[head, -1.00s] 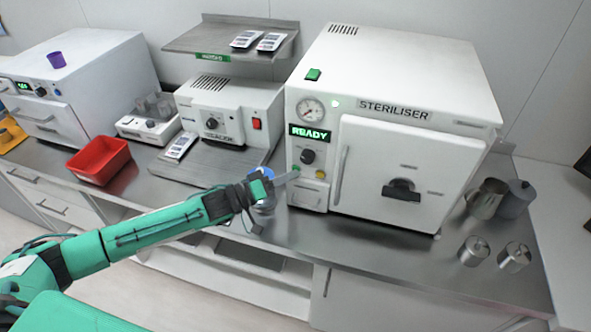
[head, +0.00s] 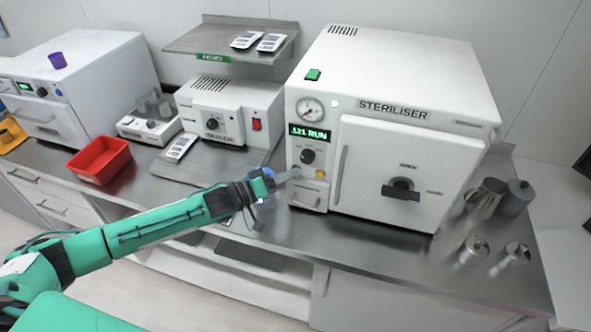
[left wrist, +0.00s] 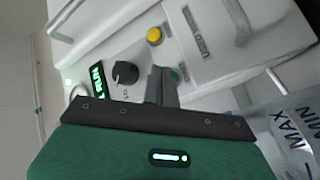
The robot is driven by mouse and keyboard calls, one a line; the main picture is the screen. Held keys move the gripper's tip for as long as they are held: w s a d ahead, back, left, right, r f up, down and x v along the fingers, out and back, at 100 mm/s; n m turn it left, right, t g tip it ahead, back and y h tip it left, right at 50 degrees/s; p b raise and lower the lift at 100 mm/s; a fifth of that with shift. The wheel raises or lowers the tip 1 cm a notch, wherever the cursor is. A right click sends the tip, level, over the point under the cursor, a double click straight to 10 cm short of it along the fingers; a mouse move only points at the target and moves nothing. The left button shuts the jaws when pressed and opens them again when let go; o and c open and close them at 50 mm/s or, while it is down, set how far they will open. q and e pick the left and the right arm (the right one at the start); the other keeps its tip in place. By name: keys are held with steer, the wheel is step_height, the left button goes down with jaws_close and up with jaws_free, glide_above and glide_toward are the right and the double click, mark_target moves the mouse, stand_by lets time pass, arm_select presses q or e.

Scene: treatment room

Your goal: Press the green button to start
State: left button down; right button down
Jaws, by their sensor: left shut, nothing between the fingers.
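The steriliser (head: 405,150) is a white box with a closed door, a gauge, a black knob (head: 307,156) and a lit display (head: 310,133) that reads "121 RUN". My left gripper (head: 291,174) is shut and empty, with its fingertips at the lower left of the control panel. In the left wrist view, the green button (left wrist: 176,75) shows just beside the fingertips (left wrist: 163,84), which partly cover it. I cannot tell whether they touch it. A yellow button (left wrist: 154,36) sits apart from it. My right gripper is not in view.
A clear jug with a blue rim (head: 264,186) stands close behind my left gripper; its MAX and MIN marks show in the left wrist view (left wrist: 290,125). A red tray (head: 98,162) and a sealer (head: 225,110) stand to the left. Metal canisters (head: 474,250) stand at right.

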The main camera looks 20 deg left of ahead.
arm_select(q)
steer(key=shift+a+f, duration=0.15)
steer(key=shift+a, duration=0.05)
steer(key=shift+s+f+p, duration=0.2)
steer(key=shift+f+p, duration=0.05)
steer(key=shift+p, duration=0.05)
steer(key=shift+s+a+f, duration=0.15)
steer(key=shift+s, duration=0.25)
steer(key=s+p, duration=0.2)
steer(key=s, duration=0.3)
steer(key=shift+p, duration=0.35)
stand_by(0.6)
